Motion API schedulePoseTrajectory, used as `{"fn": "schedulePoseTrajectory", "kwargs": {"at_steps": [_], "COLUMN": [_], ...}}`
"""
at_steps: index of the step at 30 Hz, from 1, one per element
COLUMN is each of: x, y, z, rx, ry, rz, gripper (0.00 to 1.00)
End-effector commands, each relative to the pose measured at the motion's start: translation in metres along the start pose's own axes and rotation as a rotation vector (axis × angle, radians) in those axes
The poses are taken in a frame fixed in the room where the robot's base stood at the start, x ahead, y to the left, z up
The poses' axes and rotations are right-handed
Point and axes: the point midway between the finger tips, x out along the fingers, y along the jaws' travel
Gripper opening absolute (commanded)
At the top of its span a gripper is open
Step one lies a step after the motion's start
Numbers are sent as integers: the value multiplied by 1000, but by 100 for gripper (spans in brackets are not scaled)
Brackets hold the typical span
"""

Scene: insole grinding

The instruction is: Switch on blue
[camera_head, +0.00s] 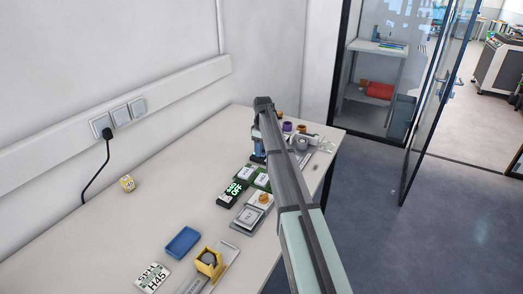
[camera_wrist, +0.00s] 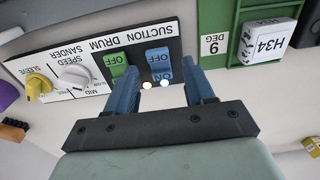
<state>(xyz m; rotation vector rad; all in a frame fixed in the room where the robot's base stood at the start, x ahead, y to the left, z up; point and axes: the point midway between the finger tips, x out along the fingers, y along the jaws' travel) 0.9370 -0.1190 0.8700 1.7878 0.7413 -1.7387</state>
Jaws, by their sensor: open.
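In the wrist view, a blue rocker switch (camera_wrist: 158,66) marked OFF sits on a white control panel (camera_wrist: 84,62), whose lettering appears upside down. A green rocker switch (camera_wrist: 116,66) marked OFF stands to its left. Two small bright round lamps, a left lamp (camera_wrist: 146,85) and a right lamp (camera_wrist: 165,83), show just below the switches. My gripper (camera_wrist: 160,70) is open, its two blue fingers spread on either side of the blue switch. I cannot tell whether a finger touches the panel. In the head view, my arm hides most of the panel.
A yellow knob (camera_wrist: 39,88) and a white knob (camera_wrist: 75,77) lie left on the panel. A green holder (camera_wrist: 236,50) with a white H34 block (camera_wrist: 268,41) is at right. In the head view, a blue tray (camera_head: 183,242) and a yellow holder (camera_head: 209,262) stand nearer on the table.

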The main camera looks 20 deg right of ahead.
Motion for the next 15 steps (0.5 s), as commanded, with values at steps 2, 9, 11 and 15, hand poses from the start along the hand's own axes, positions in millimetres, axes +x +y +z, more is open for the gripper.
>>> {"fn": "schedulePoseTrajectory", "kwargs": {"at_steps": [2,9,11,15], "x": [-13,-60,-72,-96], "y": [0,1,1,1], "z": [0,-1,-1,0], "rx": [0,0,0,0], "ry": [1,2,1,1], "rz": [2,2,2,1], "gripper": [53,53,53,53]}}
